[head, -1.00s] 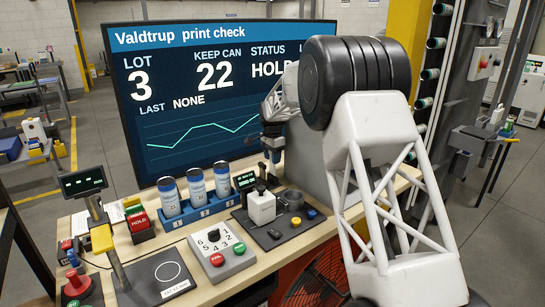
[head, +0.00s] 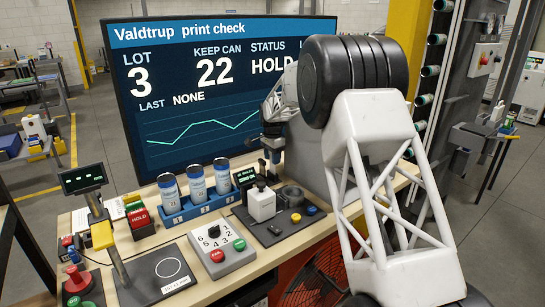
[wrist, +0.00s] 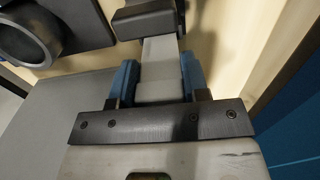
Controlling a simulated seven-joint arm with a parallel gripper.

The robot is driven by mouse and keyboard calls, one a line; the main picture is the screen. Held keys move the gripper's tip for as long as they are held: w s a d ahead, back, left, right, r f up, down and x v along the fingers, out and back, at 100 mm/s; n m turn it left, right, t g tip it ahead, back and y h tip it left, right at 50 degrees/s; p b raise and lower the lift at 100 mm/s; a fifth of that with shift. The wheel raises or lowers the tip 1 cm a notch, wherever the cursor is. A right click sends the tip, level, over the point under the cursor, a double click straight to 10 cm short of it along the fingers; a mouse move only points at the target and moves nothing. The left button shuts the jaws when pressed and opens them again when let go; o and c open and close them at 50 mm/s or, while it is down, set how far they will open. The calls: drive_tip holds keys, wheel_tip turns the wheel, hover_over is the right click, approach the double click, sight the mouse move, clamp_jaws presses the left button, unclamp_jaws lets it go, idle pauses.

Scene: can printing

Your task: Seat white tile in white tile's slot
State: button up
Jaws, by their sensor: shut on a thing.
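In the wrist view my gripper (wrist: 153,82) has its two blue fingers closed on the sides of a pale grey-white piece (wrist: 160,55), which I take to be the white tile. A dark block (wrist: 145,20) lies across the far end of that piece; I cannot tell whether they touch. In the head view my gripper (head: 273,150) hangs before the lower right of the big screen, above the back of the bench. The held piece is too small to make out there. I cannot identify the white tile's slot in either view.
A dark mat (head: 267,232) holds a white block with a black top (head: 262,205) and a dark ring (head: 291,194); the ring also shows in the wrist view (wrist: 45,55). A blue can rack (head: 203,209), a button box (head: 222,252) and a small display (head: 245,177) stand nearby.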

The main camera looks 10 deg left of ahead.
drive_tip(key=shift+f, duration=1.2)
drive_tip(key=o, duration=1.1)
drive_tip(key=shift+r, duration=0.1)
drive_tip(key=shift+r, duration=3.8)
